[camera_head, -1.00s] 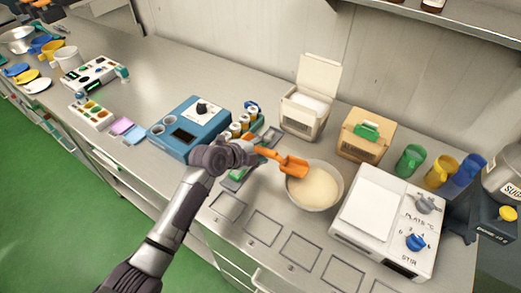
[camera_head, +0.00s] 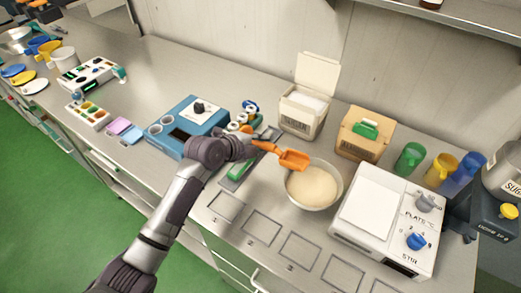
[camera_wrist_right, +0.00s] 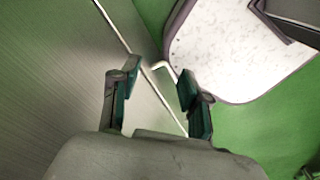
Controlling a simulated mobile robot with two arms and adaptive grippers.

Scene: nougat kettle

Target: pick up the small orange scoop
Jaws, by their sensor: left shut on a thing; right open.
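The small orange scoop (camera_head: 293,159) shows in the head view, its bowl over the far-left rim of a bowl of pale powder (camera_head: 312,186). My left gripper (camera_head: 253,148) is shut on the scoop's handle, at the left end of it; the fingertips are partly hidden by the wrist. The scoop appears held above the counter; whether it touches the bowl's rim I cannot tell. My right gripper (camera_wrist_right: 158,90) shows in the right wrist view, open and empty, with floor and a cabinet edge behind it.
A white hot plate (camera_head: 375,208) stands right of the bowl. A sugar bin (camera_head: 300,115) with raised lid and a wooden box (camera_head: 362,140) stand behind. A blue device (camera_head: 178,125) is left of the gripper. Green, yellow and blue cups stand at the back right.

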